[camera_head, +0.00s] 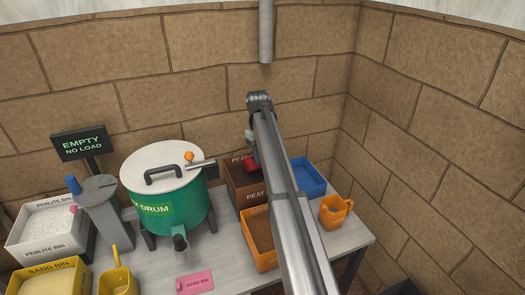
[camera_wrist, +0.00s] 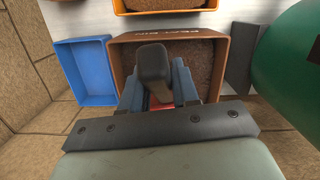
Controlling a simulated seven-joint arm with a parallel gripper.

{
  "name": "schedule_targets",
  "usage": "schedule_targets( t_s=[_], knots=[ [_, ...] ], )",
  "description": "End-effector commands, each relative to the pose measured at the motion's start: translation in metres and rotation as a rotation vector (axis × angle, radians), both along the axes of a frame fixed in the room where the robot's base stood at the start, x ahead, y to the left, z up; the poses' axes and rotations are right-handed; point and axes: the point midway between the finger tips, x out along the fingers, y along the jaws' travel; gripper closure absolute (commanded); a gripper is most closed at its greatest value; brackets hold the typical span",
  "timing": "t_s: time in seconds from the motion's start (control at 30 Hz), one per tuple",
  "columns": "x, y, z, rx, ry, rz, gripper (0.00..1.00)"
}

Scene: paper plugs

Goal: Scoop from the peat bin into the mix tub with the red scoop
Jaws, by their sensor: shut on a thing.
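My gripper (camera_head: 250,140) is over the brown peat bin (camera_head: 256,196) at the back of the bench. It is shut on the dark handle (camera_wrist: 151,66) of the red scoop (camera_head: 252,162). A strip of red shows between the fingers in the wrist view (camera_wrist: 158,104). The scoop's bowl is mostly hidden, so I cannot tell whether it touches the peat or holds any. In the wrist view the peat bin (camera_wrist: 117,62) lies under the gripper, with brown peat in it. A blue tub (camera_head: 312,182) stands just right of it; no label shows, so I cannot tell whether it is the mix tub.
An orange bin (camera_head: 262,262) stands in front of the peat bin. A green drum (camera_head: 182,213) with a white lid is to the left. An orange jug (camera_head: 335,212) stands at the right. The display (camera_head: 83,145) reads "EMPTY NO LOAD". Brick walls stand behind and right.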

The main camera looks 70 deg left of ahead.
Motion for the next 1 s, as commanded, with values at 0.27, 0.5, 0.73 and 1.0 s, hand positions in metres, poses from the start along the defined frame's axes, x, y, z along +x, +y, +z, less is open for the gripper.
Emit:
schedule_targets(
  t_s=[0.27, 0.5, 0.73, 1.0],
  knots=[
    [0.000, 0.001, -0.022, 0.001, 0.000, 0.000, 1.00],
    [0.000, -0.011, -0.040, 0.072, 0.009, 0.000, 1.00],
    [0.002, -0.022, -0.055, 0.181, 0.023, 0.000, 1.00],
    [0.001, -0.008, -0.065, 0.272, 0.035, 0.000, 1.00]
  ],
)
